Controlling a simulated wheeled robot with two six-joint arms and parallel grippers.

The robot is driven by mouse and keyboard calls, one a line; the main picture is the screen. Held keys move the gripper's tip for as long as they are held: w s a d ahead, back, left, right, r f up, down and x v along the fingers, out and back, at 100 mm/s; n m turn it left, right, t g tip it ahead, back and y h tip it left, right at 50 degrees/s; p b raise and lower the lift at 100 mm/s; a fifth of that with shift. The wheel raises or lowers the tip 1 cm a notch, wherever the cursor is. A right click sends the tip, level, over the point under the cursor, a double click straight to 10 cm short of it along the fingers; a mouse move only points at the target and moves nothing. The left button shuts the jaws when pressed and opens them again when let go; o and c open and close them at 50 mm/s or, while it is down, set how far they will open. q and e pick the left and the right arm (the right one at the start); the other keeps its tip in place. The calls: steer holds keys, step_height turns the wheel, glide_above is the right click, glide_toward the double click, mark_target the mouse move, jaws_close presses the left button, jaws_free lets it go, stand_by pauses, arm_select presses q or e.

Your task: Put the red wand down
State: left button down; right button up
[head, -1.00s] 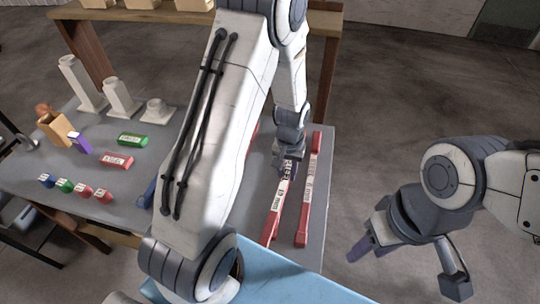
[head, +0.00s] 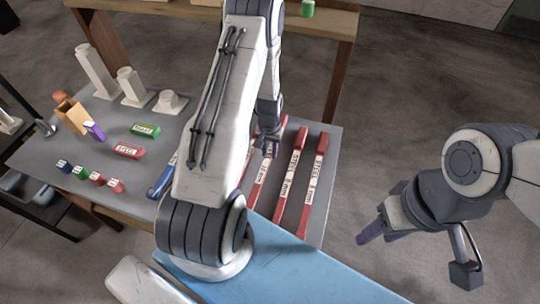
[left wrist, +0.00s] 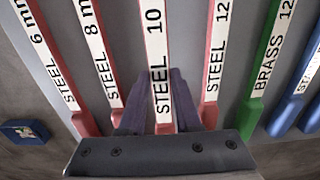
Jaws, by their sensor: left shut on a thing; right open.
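A red wand with a white label reading STEEL 10 (left wrist: 154,60) is between the fingers of my left gripper (left wrist: 162,100), which is shut on it. In the head view my left gripper (head: 270,145) is over the grey table, with the held wand (head: 257,188) below it, partly behind my arm. The held wand lines up with its neighbours; I cannot tell whether it touches the table. The red STEEL 8 mm wand (head: 290,182) and STEEL 6 mm wand (head: 314,190) lie to its right in the head view. My right gripper (head: 378,228) is open and empty, clear of the table.
In the wrist view, another red wand (left wrist: 215,70), a green BRASS wand (left wrist: 265,80) and a blue wand (left wrist: 302,80) lie right of the held one. The grey table (head: 110,115) also bears white posts, small coloured blocks and a tan box (head: 72,115).

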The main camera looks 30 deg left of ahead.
mark_target(270, 154)
arm_select(q)
step_height(270, 154, down, 3)
steer(key=shift+p, duration=0.85)
steer(key=shift+f, duration=0.5)
steer(key=shift+f, duration=0.25)
steer(key=c, duration=0.6)
jaws_free()
steer(key=shift+r, duration=0.1)
